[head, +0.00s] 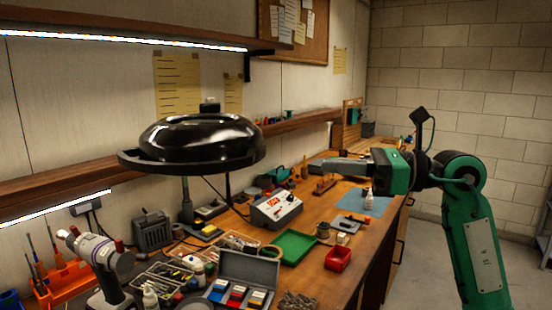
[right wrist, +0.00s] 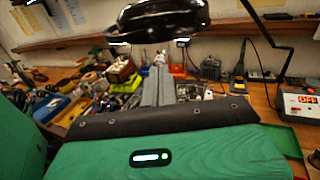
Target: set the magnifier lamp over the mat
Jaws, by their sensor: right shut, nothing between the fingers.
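The magnifier lamp's glossy black head (head: 200,143) hangs at the left over the bench in the head view, above the left-hand clutter. It also shows at the top of the right wrist view (right wrist: 160,17). A light blue mat (head: 376,205) lies on the bench farther right, partly covered by small items; the lamp head is not above it in the picture. My right gripper (head: 314,166) is shut and empty, pointing left towards the lamp, with a visible gap to its rim. Its closed fingers (right wrist: 158,88) show in the right wrist view. My left gripper is not in view.
The wooden bench holds a soldering station (head: 275,210), a green tray (head: 298,247), a red bin (head: 338,259) and an open grey case (head: 246,268). An orange tool rack (head: 62,285) stands at the left. A wooden shelf (head: 290,125) runs along the wall.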

